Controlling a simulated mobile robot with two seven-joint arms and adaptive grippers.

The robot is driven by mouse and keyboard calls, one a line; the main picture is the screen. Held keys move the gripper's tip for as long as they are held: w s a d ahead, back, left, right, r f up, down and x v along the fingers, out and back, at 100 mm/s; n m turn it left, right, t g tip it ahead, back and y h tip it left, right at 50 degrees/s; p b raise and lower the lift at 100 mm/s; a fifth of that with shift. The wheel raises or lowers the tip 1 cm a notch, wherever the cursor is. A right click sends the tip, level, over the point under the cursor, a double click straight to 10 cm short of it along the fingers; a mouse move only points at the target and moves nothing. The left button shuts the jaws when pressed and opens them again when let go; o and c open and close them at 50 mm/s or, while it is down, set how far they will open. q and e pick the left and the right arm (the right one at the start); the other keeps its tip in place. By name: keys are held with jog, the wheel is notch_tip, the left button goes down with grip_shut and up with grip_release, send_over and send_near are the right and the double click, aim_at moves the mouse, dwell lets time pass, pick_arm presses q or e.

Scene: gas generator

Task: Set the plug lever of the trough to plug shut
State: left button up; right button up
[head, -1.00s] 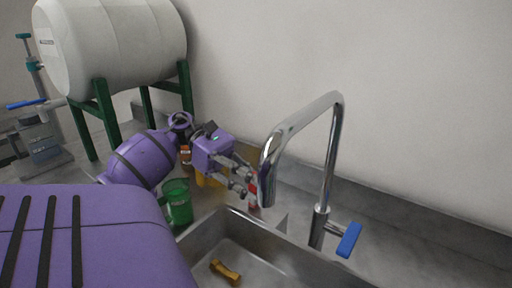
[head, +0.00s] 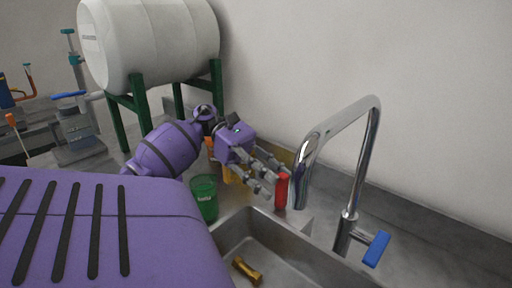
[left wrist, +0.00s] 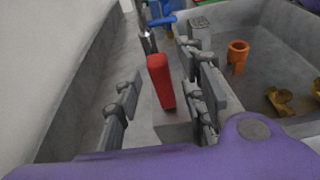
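The trough (head: 225,235) is a grey metal sink set in the counter. A red upright lever (head: 282,190), which looks like the plug lever, stands at its back left corner. My left gripper (head: 275,178) is at this lever, with its fingers spread apart. In the left wrist view the red lever (left wrist: 161,82) stands upright between the open fingers (left wrist: 165,98), with gaps on both sides and nearer the right fingers. The lever's foot is partly unclear. My right gripper is not in view.
A chrome faucet (head: 368,140) with a blue handle (head: 376,249) stands just right of the lever. A green cup (head: 204,198) is left of the trough. A brass piece (head: 246,270) lies in the trough. A white tank (head: 155,40) on green legs stands behind left.

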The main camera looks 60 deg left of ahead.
pick_arm(q)
jog(key=v, duration=0.9)
jog(key=shift+a, duration=0.15)
jog(key=shift+f, duration=0.1)
